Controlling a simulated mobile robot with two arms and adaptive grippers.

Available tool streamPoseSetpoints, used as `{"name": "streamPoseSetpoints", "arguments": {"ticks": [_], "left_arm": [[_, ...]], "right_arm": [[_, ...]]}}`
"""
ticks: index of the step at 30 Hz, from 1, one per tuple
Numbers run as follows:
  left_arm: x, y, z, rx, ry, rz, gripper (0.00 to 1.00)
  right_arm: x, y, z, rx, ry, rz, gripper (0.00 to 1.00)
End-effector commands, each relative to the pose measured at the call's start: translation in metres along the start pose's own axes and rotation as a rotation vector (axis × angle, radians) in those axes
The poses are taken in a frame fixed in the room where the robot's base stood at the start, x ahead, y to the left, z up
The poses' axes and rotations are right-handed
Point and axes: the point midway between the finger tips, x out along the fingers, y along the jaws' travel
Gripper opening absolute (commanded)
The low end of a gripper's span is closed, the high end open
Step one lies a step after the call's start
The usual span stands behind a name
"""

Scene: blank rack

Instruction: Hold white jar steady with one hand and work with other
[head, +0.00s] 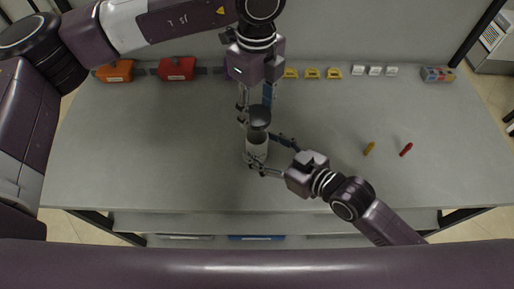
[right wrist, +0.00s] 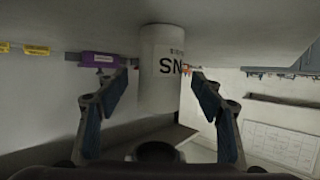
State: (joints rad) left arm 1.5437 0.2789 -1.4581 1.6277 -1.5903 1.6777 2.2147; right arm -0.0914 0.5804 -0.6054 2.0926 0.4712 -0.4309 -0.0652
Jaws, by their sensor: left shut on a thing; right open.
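The white jar (head: 256,151) stands upright near the middle of the grey table in the head view. In the right wrist view the jar (right wrist: 160,70) shows dark lettering on its side. A round black lid (head: 259,117) is at the jar's top end; I cannot tell whether it touches the jar. My left gripper (head: 255,110) comes down from above and is shut on the lid. My right gripper (head: 262,153) reaches in from the right. Its open fingers are on either side of the jar, with gaps visible in the right wrist view (right wrist: 155,85).
An orange box (head: 115,71) and a red box (head: 176,69) stand at the back left. Yellow pieces (head: 312,73), white pieces (head: 375,71) and a multicoloured block (head: 437,74) line the back. A yellow item (head: 369,148) and a red item (head: 406,149) lie right. The left table is clear.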

Motion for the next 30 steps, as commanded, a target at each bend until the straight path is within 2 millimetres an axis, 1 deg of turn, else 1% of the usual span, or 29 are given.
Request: {"name": "streamPoseSetpoints", "arguments": {"ticks": [1,3,7,17,18,30], "left_arm": [[0.0,0.0,0.0,0.0,0.0,0.0,0.36],[0.0,0.0,0.0,0.0,0.0,0.0,0.36],[0.0,0.0,0.0,0.0,0.0,0.0,0.36],[0.0,0.0,0.0,0.0,0.0,0.0,0.36],[0.0,0.0,0.0,0.0,0.0,0.0,0.36],[0.0,0.0,0.0,0.0,0.0,0.0,0.36]], "right_arm": [[0.008,0.001,0.0,0.001,0.001,0.001,0.61],[0.015,0.0,0.0,0.001,0.001,0.001,0.61],[0.024,0.0,0.0,0.001,0.0,0.001,0.61],[0.027,0.0,0.001,0.0,-0.001,0.0,0.61],[0.027,0.0,0.001,0.0,-0.001,0.0,0.6],[0.027,0.0,0.001,0.0,-0.001,0.0,0.16]]}}
